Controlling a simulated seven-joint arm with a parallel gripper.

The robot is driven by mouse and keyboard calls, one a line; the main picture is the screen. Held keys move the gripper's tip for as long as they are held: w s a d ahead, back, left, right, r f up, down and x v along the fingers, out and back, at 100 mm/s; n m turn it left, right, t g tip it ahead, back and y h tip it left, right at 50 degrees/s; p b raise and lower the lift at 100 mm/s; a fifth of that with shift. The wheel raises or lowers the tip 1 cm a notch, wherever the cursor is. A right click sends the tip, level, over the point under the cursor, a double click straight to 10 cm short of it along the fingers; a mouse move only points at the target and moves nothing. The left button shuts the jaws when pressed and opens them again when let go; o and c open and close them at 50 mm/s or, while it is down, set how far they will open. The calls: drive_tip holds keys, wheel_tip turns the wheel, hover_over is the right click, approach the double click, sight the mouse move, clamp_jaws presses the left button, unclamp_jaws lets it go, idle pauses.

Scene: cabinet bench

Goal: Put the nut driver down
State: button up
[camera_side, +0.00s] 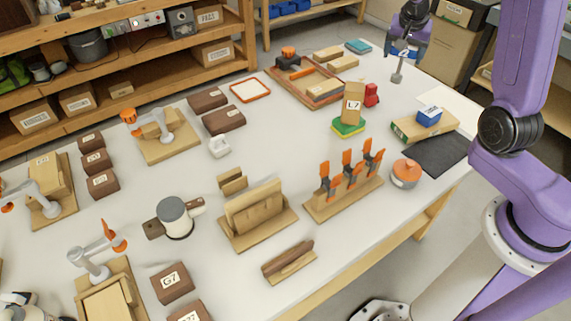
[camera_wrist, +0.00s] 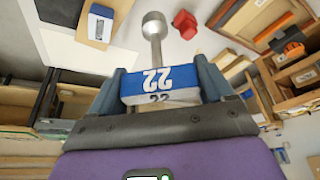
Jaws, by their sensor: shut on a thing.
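The nut driver (camera_side: 398,72) hangs from my gripper (camera_side: 405,48) with its metal shaft pointing down at the far right part of the bench. In the wrist view its blue and white handle, marked 22, sits between the two fingers of my gripper (camera_wrist: 160,84). Its shaft and round socket end (camera_wrist: 153,28) stick out beyond the fingers. My gripper is shut on the handle. I cannot tell whether the socket end touches the bench top or is above it.
A red object (camera_side: 371,95), a box marked L7 (camera_side: 352,103), and a carton bearing a blue block (camera_side: 428,117) stand nearby. A white sheet (camera_side: 452,106) and dark mat (camera_side: 441,156) lie to the right. A wooden tray (camera_side: 303,93) is left. Bare bench shows around the socket end.

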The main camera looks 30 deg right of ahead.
drive_tip(key=w+a+n+y, duration=0.1)
drive_tip(key=w+a+n, duration=0.1)
drive_tip(key=a, duration=1.6)
drive_tip(key=w+a+n+t, duration=0.1)
drive_tip(key=a+n, duration=0.3)
drive_tip(key=a, duration=1.4)
drive_tip(key=shift+w+n+t+y, duration=0.3)
drive_tip(key=shift+w+y, duration=0.1)
drive_tip(key=shift+w, duration=0.35)
drive_tip(key=f, duration=1.3)
drive_tip(key=shift+d+f, duration=0.2)
drive_tip(key=shift+f, duration=2.3)
drive_tip(key=shift+f, duration=0.1)
drive_tip(key=o, duration=1.1)
